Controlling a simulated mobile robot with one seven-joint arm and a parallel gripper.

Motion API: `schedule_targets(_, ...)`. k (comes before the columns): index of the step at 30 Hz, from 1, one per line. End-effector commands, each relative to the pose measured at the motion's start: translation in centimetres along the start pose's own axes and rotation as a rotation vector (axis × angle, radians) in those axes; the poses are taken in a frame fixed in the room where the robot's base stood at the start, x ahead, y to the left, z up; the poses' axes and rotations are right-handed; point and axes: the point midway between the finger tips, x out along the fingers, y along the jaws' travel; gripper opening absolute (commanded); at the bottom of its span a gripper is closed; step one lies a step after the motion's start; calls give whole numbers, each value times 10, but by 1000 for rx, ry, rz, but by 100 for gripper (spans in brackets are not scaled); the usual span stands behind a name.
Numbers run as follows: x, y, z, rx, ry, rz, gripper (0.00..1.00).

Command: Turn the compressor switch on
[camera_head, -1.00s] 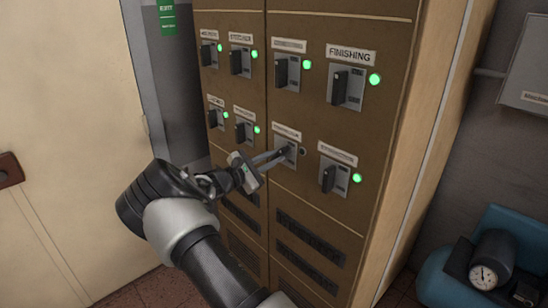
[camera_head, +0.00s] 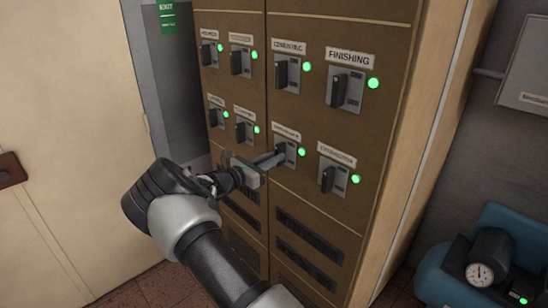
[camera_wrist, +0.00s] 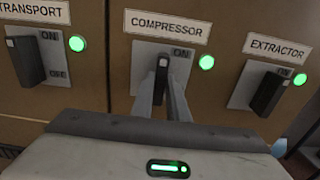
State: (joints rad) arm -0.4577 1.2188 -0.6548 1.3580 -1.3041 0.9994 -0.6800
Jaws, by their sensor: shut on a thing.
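The compressor switch is a dark lever (camera_wrist: 162,72) on a grey plate under the COMPRESSOR label (camera_wrist: 166,26) in the wrist view. The lever stands upright, its top beside the ON mark. The indicator light (camera_wrist: 206,62) next to it glows green; in the head view this light (camera_head: 302,152) is green too, on the lower row of the brown cabinet (camera_head: 390,60). My gripper (camera_wrist: 163,82) is shut on the lever, with one finger on each side. In the head view my gripper (camera_head: 280,155) hides most of the lever.
Neighbouring switches, the transport switch (camera_wrist: 28,62) and extractor switch (camera_wrist: 270,92), sit close on both sides with green lights. A blue tank (camera_head: 435,275) with a gauge (camera_head: 480,272) stands at the lower right. A pale door (camera_head: 70,100) is at left.

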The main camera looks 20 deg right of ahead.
Motion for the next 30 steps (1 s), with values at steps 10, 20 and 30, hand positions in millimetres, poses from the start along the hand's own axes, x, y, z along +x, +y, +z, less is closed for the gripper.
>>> schedule_targets(10,-1,0,-1,-17,2,1,0)
schedule_targets(20,0,0,-1,-15,1,1,33)
schedule_targets(30,-8,0,-1,-13,1,1,33)
